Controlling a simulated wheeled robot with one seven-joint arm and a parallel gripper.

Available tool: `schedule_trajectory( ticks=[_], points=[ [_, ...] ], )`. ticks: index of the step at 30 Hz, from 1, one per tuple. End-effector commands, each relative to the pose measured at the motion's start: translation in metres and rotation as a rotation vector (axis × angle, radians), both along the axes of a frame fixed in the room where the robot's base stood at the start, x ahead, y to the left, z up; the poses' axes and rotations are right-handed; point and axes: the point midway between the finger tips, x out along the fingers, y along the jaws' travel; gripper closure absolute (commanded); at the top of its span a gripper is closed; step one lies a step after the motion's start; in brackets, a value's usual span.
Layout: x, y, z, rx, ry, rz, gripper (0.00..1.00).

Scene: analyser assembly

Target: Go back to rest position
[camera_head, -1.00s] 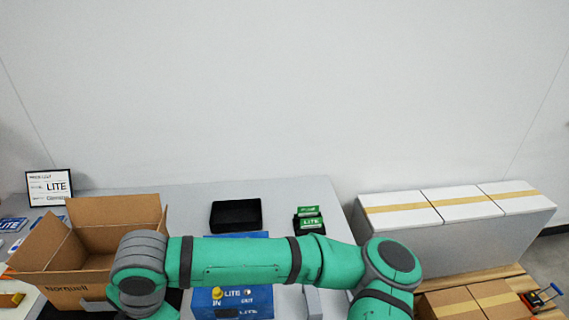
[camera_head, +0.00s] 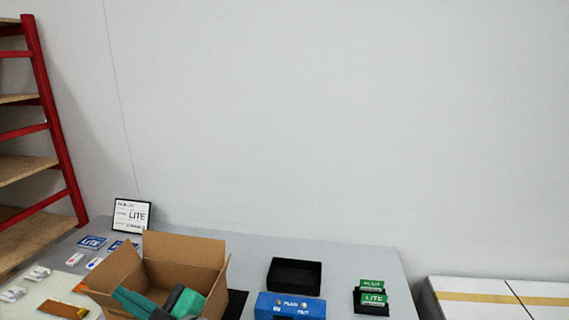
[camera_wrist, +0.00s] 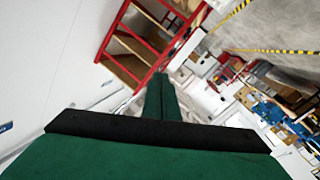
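My gripper (camera_wrist: 162,84) shows in the wrist view as two narrow dark green fingers side by side, beyond a wide green and black body. The fingers look closed together, with only a thin seam and no object between them. In the head view a small green and grey part of my arm (camera_head: 185,300) shows at the bottom, in front of the open cardboard box (camera_head: 185,248).
The grey table holds a black tray (camera_head: 294,276), a blue device (camera_head: 290,306), green PLUS and LITE boxes (camera_head: 373,299) and a framed LITE sign (camera_head: 131,215). A red shelf (camera_head: 45,110) stands at left. White cartons (camera_head: 490,296) stand at right. The wrist view shows open floor (camera_wrist: 275,50).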

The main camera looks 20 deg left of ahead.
Motion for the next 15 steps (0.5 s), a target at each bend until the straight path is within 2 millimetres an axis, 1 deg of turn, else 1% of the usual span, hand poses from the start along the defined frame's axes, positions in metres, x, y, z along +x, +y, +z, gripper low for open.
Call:
schedule_trajectory(
  ticks=[4, 8, 11, 15],
  points=[
    [0.025, -0.016, 0.006, 0.140, 0.118, -0.111, 1.00],
    [0.048, -0.035, 0.002, 0.249, 0.215, -0.214, 1.00],
    [0.065, -0.054, -0.006, 0.323, 0.287, -0.298, 1.00],
    [0.085, -0.084, -0.026, 0.415, 0.380, -0.420, 1.00]
  ],
)
